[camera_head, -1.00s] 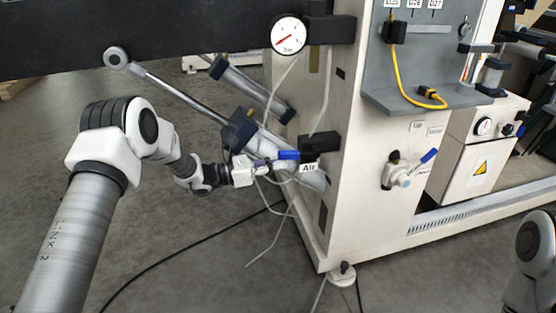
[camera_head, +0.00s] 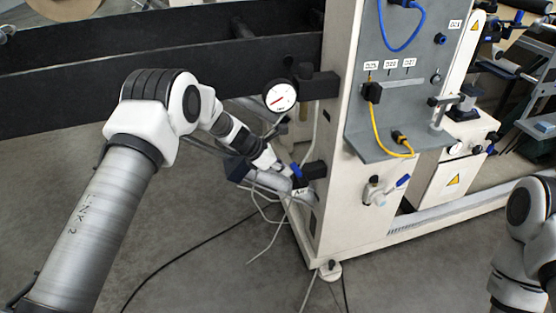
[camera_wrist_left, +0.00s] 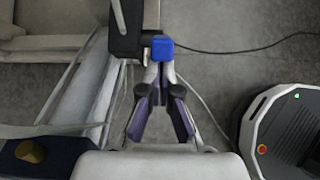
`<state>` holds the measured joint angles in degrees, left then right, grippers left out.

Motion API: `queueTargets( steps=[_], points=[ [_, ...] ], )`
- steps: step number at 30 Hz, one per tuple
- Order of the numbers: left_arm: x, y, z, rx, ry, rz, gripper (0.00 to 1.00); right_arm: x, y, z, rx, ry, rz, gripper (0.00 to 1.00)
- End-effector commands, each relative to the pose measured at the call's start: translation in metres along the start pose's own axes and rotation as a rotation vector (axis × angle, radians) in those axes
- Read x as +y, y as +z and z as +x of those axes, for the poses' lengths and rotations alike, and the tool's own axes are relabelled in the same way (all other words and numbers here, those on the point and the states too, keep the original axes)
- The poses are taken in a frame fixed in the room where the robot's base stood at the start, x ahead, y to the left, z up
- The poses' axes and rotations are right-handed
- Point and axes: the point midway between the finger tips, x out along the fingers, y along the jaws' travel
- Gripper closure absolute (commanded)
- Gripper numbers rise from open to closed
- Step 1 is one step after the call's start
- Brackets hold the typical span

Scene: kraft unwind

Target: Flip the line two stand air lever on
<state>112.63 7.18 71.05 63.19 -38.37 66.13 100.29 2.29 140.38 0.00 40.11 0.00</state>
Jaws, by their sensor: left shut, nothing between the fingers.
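The blue stand air lever (camera_head: 297,171) sits beside a black block (camera_head: 314,170) on the pale machine stand, above a white label reading "Air" (camera_head: 300,192). My left gripper (camera_head: 287,169) reaches it from the upper left, with its fingertips at or very near the lever. In the left wrist view, the blue lever end (camera_wrist_left: 162,48) is just beyond the tips of my left gripper (camera_wrist_left: 160,70). The fingers converge at their tips, shut with nothing between them. Whether they touch the lever is unclear. My right gripper is out of view; only part of that arm shows.
A round pressure gauge (camera_head: 280,97) is above the lever. Another blue-handled valve (camera_head: 378,190) is on the stand's front face. A grey cylinder (camera_head: 268,180) and loose hoses are close beside and below the gripper. Dark beams (camera_head: 60,102) run behind my arm.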

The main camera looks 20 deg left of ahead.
Motion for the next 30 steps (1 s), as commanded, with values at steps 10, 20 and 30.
queueTargets(
  steps=[10,20,30],
  points=[
    [0.000,0.029,0.004,-0.005,-0.002,-0.004,1.00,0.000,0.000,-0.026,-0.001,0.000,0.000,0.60],
    [0.000,0.042,0.008,-0.007,-0.002,-0.004,1.00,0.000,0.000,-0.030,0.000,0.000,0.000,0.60],
    [0.001,0.050,0.008,-0.014,0.002,-0.002,1.00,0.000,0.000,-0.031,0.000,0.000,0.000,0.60]
  ],
)
